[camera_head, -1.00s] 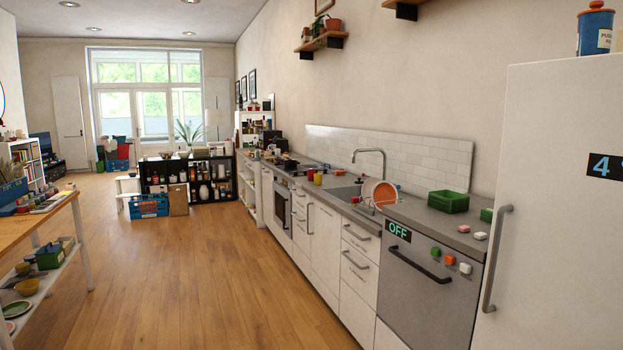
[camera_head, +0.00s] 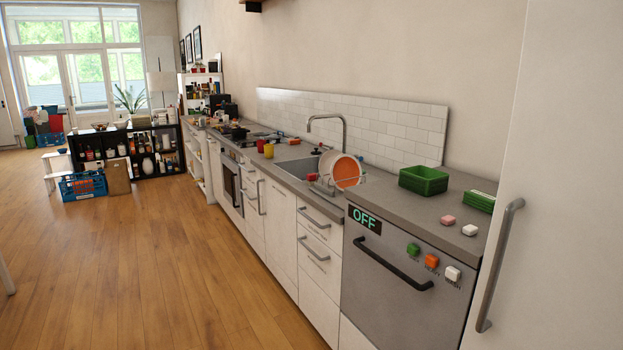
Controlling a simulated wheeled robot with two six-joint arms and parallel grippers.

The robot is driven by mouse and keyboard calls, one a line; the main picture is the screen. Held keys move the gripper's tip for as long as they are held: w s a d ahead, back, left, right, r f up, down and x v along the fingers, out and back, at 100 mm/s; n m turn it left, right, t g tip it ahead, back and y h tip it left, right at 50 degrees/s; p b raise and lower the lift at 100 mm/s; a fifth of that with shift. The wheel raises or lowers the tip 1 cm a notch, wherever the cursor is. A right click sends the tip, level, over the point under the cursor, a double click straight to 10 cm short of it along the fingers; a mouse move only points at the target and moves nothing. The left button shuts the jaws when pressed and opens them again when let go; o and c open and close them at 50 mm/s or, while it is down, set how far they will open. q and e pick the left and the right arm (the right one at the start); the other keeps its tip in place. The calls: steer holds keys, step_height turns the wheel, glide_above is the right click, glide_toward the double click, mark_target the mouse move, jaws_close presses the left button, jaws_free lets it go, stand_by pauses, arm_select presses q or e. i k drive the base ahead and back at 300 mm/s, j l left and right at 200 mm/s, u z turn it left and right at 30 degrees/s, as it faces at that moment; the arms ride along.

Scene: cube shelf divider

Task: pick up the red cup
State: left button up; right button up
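A small red cup (camera_head: 261,145) stands on the grey kitchen counter (camera_head: 295,185), between the stove and the sink. A yellow cup (camera_head: 268,151) stands right beside it, slightly nearer to me, and partly overlaps it in the picture. The red cup is far off and small in the view. Neither of my grippers is in view.
The sink (camera_head: 301,168) and a dish rack with plates (camera_head: 345,172) stand nearer along the counter. A green crate (camera_head: 423,181) sits above the dishwasher (camera_head: 395,290). The fridge (camera_head: 560,180) fills the right side. The wooden floor (camera_head: 150,270) at left is clear.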

mark_target(260, 143)
steer(key=i, duration=1.95)
steer(key=i+j+z, duration=0.2)
steer(key=j, duration=0.35)
steer(key=j+z, duration=0.15)
steer(key=j, duration=0.4)
steer(key=i+j+z, duration=0.2)
steer(key=j, duration=0.35)
steer(key=k, duration=0.05)
